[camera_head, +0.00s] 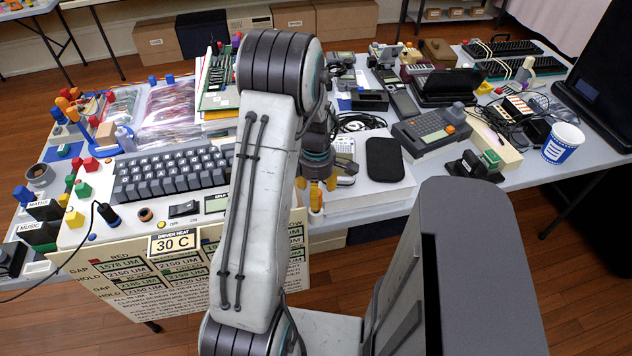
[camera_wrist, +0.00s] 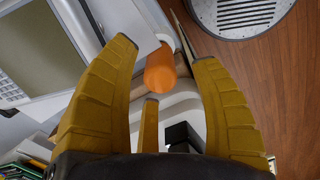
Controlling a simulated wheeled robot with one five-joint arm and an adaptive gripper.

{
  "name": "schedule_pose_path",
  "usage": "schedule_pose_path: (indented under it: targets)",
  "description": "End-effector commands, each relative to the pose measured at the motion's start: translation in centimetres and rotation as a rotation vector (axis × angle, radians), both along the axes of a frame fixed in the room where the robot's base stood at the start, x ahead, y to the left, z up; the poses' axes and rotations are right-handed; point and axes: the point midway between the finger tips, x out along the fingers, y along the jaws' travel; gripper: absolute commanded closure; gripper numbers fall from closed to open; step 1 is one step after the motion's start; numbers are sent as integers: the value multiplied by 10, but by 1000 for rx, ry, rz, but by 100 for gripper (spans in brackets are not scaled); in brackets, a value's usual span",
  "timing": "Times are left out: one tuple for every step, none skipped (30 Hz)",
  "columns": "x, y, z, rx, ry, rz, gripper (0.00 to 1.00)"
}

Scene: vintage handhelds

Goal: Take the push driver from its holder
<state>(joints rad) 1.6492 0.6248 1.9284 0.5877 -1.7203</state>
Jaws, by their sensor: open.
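My gripper (camera_head: 318,190) hangs in front of the table edge in the head view, partly hidden behind my arm. In the wrist view its yellow fingers (camera_wrist: 164,56) are spread open. An orange cylinder (camera_wrist: 160,72), seemingly the push driver's handle, lies between the two long fingertips with visible gaps on both sides. A pale ring or collar borders its upper end; the rest of the driver is hidden. I cannot make out its holder clearly. A thin pointed piece (camera_wrist: 183,38) shows beside the right fingertip.
A grey handheld with a screen (camera_wrist: 38,45) lies close to the left finger. A keyboard unit (camera_head: 172,172) with a hanging sign board (camera_head: 180,284) stands to the left. A black case (camera_head: 384,160) lies on a white box to the right. Wooden floor is open below.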

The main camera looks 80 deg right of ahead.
Motion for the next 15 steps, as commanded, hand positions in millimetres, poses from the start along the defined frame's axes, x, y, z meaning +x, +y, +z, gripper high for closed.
schedule_pose_path:
  targets:
    - [0,1,-5,4,-1,0,42]
    - [0,1,-7,3,-1,0,42]
    - [0,1,-9,2,0,0,42]
    - [0,1,-11,2,0,-1,42]
    - [0,1,-12,2,0,-1,42]
    - [0,1,-14,2,0,-1,42]
    - [0,1,-15,3,0,-1,42]
    - [0,1,-16,2,0,-1,42]
    - [0,1,-16,2,0,-1,42]
    - [0,1,-16,1,0,-1,42]
    - [0,0,-17,1,0,-1,42]
    - [0,0,-17,1,0,-1,42]
    - [0,0,-17,1,0,-1,42]
    - [0,0,-17,1,0,-1,42]
    - [0,0,-17,1,0,-1,42]
